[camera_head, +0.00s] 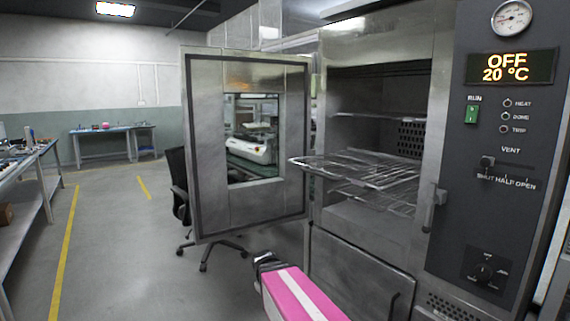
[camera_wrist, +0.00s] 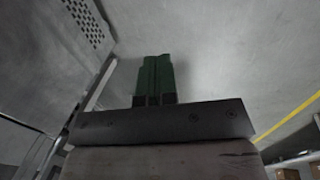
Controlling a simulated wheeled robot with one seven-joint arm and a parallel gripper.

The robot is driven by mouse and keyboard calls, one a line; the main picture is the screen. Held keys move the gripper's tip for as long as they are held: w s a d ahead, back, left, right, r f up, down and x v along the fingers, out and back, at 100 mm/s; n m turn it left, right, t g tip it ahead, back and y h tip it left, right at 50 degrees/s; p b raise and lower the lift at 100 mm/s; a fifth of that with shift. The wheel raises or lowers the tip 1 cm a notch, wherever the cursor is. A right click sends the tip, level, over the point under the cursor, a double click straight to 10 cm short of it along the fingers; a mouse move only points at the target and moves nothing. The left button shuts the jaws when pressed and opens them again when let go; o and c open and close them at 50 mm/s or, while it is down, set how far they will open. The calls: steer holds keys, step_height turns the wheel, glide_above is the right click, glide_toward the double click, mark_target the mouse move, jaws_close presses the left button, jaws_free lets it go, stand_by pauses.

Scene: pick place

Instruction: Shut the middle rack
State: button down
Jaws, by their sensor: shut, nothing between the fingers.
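The oven stands open, with its windowed steel door (camera_head: 208,150) swung out to the left. The middle rack (camera_head: 345,168) is a wire shelf that juts out of the chamber toward the door side. An upper rack (camera_head: 380,116) sits inside the chamber, and a lower rack (camera_head: 395,203) shows below the middle one. My gripper (camera_head: 266,258) is low in front of the oven, below the middle rack and apart from it. In the wrist view its green fingers (camera_wrist: 153,78) are together with nothing between them. No rack can be made out in the wrist view.
The control panel (camera_head: 505,150) with knobs is on the oven's right. A latch handle (camera_head: 434,207) stands out beside the opening. An office chair (camera_head: 180,185) is behind the door. A workbench (camera_head: 30,180) is at far left. The floor (camera_head: 120,250) left of the door is clear.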

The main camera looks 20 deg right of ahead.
mark_target(327, 154)
steer(key=w+d+r+n+t+h, duration=0.1)
steer(key=w+r+n+t+h, duration=0.1)
steer(key=w+r+n+h, duration=0.5)
steer(key=w+d+r+n+t+h, duration=0.15)
steer(key=w+r+n, duration=0.25)
steer(key=w+r, duration=0.7)
steer(key=w+a+r+n+t+h, duration=0.1)
steer(key=a+r+n+h, duration=0.2)
steer(key=r, duration=1)
steer(key=w+r+n+t+h, duration=0.1)
steer(key=w+r+n+h, duration=0.2)
steer(key=r, duration=1)
steer(key=shift+n, duration=0.6)
steer(key=x, duration=0.8)
steer(key=s+x, duration=0.1)
steer(key=x, duration=0.4)
steer(key=shift+d, duration=0.25)
steer(key=x, duration=2.4)
steer(key=shift+w+d, duration=0.1)
steer(key=shift+d, duration=0.15)
